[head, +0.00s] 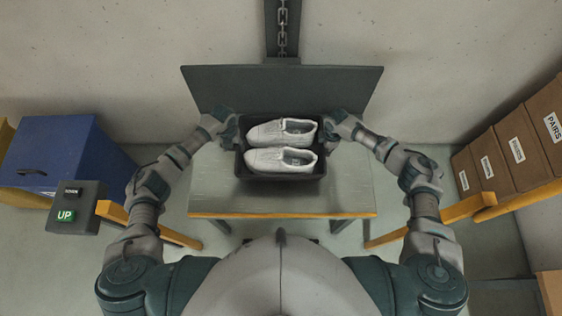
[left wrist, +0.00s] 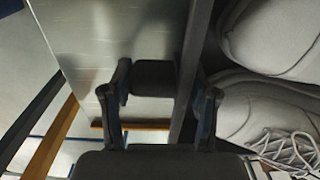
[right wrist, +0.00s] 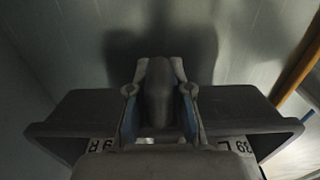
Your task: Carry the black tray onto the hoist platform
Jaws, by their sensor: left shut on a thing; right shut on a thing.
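The black tray (head: 318,176) holds a pair of white shoes, one behind the other (head: 272,132). It is over the grey metal hoist platform (head: 215,190); whether it touches the surface I cannot tell. My left gripper (head: 233,131) is shut on the tray's left wall, and my right gripper (head: 331,129) is shut on its right wall. In the left wrist view the left gripper (left wrist: 160,82) grips beside the shoes (left wrist: 270,105). In the right wrist view the right gripper (right wrist: 158,92) is at the tray wall (right wrist: 235,108), with its shadow on the platform.
A dark back panel (head: 340,85) and a chain mast (head: 282,28) stand behind the platform. A control box with a green UP button (head: 66,215) and a blue bin (head: 55,150) are at left. Labelled brown boxes (head: 520,150) are at right. Yellow rails (head: 440,215) flank the platform.

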